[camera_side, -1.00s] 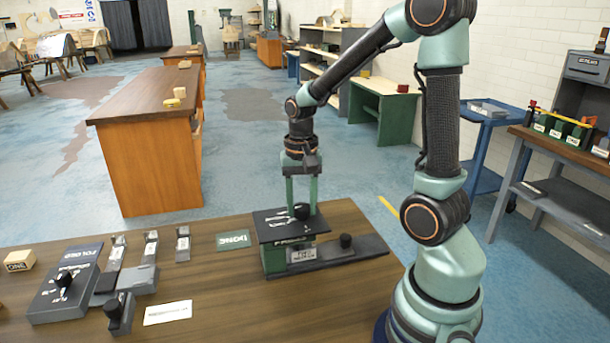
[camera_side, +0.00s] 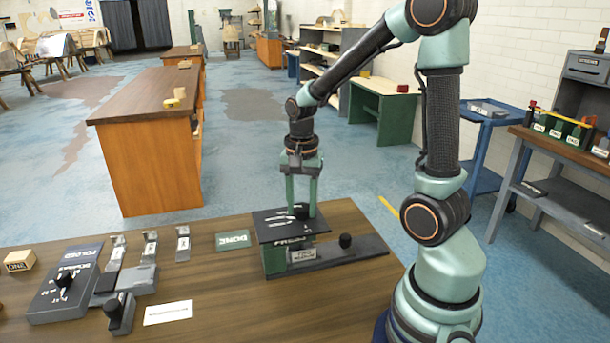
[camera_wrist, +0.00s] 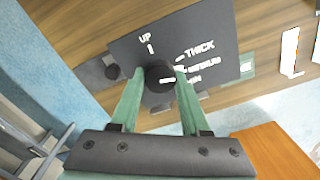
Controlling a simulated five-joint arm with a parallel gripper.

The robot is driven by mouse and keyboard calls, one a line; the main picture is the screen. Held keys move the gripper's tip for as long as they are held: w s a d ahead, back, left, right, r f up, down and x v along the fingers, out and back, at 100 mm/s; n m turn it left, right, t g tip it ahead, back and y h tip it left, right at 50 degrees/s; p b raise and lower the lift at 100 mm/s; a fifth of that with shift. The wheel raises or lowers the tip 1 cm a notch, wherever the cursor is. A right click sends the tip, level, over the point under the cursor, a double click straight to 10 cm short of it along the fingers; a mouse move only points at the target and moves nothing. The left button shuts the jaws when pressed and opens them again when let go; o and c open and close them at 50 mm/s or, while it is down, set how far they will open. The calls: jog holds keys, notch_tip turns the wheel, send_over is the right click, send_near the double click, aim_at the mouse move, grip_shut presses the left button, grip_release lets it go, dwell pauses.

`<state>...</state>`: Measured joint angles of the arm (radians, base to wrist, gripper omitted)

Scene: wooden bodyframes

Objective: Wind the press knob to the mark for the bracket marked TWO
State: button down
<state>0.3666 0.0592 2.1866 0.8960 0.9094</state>
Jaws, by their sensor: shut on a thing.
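The press (camera_side: 275,258) stands on the bench with a dark top plate. Its black knob (camera_wrist: 158,76) sits on that plate, which reads UP, THICK, a blurred middle word and a partly hidden last word in the wrist view. My gripper (camera_side: 301,207) points straight down and is shut on the knob, one green finger on each side. A white line on the knob points roughly right, toward the lower marks; its exact mark is unclear. Three small metal pieces with pale labels (camera_side: 150,245) stand at the left; I cannot read which is TWO.
A dark FOLDER unit (camera_side: 62,285) with a knob, a wooden ONE block (camera_side: 19,260) and a white card (camera_side: 168,312) lie at the left. A green DONE plate (camera_side: 234,240) lies left of the press. The front middle of the bench is clear.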

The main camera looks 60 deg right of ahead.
aim_at(301, 208)
jog(key=shift+r, duration=0.1)
jog(key=shift+c, duration=1.9)
grip_release()
notch_tip(301, 208, up, 12)
jog(key=s+a+n+t, duration=0.2)
jog(key=a+n+t, duration=0.3)
jog(key=a+n, duration=0.6)
jog(key=n, duration=0.3)
jog(key=shift+s+a+f+n+t, duration=0.15)
jog(key=shift+a+f+n+t, duration=0.15)
jog(key=shift+a+f, duration=0.1)
